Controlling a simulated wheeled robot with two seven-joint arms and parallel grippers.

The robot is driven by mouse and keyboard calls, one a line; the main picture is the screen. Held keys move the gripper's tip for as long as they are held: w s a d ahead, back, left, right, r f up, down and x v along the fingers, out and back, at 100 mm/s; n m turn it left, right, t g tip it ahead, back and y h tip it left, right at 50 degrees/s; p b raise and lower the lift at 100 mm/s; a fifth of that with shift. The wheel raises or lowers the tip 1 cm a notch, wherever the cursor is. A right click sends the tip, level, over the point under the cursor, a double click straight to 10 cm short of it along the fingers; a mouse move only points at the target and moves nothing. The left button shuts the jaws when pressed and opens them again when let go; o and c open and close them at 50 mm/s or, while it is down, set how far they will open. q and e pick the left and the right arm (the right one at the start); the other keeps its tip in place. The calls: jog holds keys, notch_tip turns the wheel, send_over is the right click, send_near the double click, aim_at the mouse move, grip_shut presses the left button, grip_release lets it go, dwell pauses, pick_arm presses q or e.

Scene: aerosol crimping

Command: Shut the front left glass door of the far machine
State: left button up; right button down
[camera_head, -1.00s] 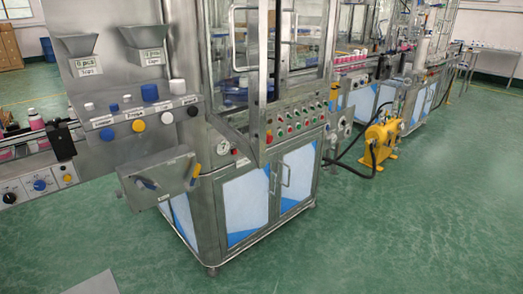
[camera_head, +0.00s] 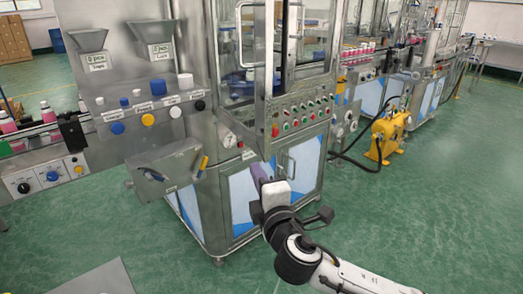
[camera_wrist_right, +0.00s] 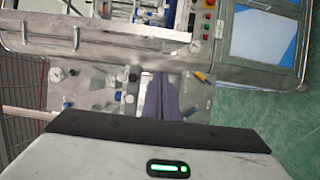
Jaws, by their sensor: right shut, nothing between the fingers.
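The far machine's tall glass cabinet stands above its control panel (camera_head: 300,112) in the head view. The front left glass door (camera_head: 238,78) has a metal frame and an upright bar handle; how far it stands open is hard to tell. My right gripper (camera_head: 256,172) is in front of the lower cabinet, below the control panel and apart from the glass door. Its purple fingers are shut and empty, and they also show in the right wrist view (camera_wrist_right: 162,97). In that view the cabinet lies sideways across the top. My left gripper is not in view.
A near machine with grey hoppers (camera_head: 88,42) and coloured knobs stands at the left. A steel box (camera_head: 165,168) juts out between the machines. A yellow pump (camera_head: 388,135) with black hoses stands on the floor at right. The green floor (camera_head: 440,190) in front is open.

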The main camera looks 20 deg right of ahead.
send_near(262, 150)
jog(key=w+a+r, duration=0.2)
jog(key=w+a, duration=0.3)
jog(key=d, duration=0.2)
jog(key=w+d+p, duration=0.1)
jog(key=d, duration=0.1)
jog(key=shift+w+d+r+p, duration=0.1)
jog(key=shift+p, duration=0.2)
jog(key=shift+d, duration=0.1)
